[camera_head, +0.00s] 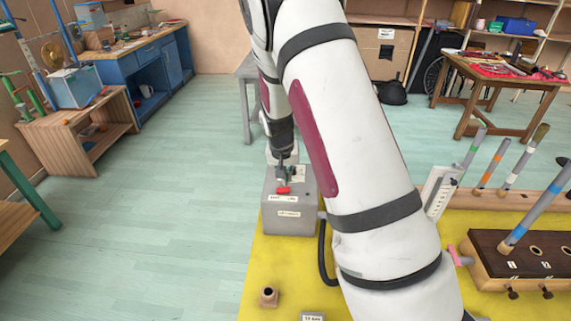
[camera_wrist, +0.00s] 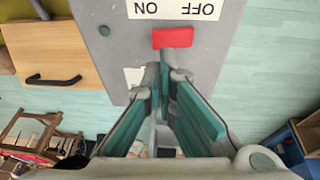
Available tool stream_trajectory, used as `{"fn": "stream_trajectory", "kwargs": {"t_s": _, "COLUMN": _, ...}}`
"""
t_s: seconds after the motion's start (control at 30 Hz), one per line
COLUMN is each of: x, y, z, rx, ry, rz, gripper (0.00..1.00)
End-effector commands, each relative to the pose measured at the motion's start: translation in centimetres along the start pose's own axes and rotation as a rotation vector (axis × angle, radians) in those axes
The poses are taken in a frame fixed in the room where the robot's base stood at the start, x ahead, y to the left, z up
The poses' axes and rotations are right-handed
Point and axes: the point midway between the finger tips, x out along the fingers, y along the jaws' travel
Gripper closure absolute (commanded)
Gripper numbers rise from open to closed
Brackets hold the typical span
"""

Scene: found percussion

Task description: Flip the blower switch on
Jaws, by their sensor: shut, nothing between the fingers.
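The blower switch box (camera_head: 290,222) is grey and stands on the yellow table top, left of my arm in the head view. Its red switch (camera_head: 284,190) is on the top face. In the wrist view the red switch (camera_wrist: 172,38) lies beside a white label (camera_wrist: 174,9) reading OFF and ON, which appears upside down. My gripper (camera_wrist: 164,70) is shut and empty, its fingertips right by the red switch. I cannot tell whether they touch it. In the head view my gripper (camera_head: 282,175) is small and partly hidden by my arm.
A dark wooden block with holes (camera_head: 510,262) and several coloured tubes are at right. The floor at left is clear.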

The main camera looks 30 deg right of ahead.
Motion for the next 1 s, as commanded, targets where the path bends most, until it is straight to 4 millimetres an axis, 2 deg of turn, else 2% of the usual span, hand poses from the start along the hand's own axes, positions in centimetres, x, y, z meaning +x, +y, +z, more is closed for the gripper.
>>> {"fn": "stream_trajectory", "kwargs": {"t_s": 0.2, "x": 1.3, "y": 0.2, "z": 0.4, "rx": 0.0, "ry": 0.0, "rz": 0.0, "gripper": 1.0}}
{"fn": "stream_trajectory", "kwargs": {"t_s": 0.63, "x": 1.6, "y": 0.3, "z": 0.5, "rx": 0.003, "ry": -0.001, "rz": -0.006, "gripper": 1.0}}
{"fn": "stream_trajectory", "kwargs": {"t_s": 1.0, "x": 2.3, "y": 0.6, "z": 0.7, "rx": 0.027, "ry": -0.004, "rz": -0.093, "gripper": 1.0}}
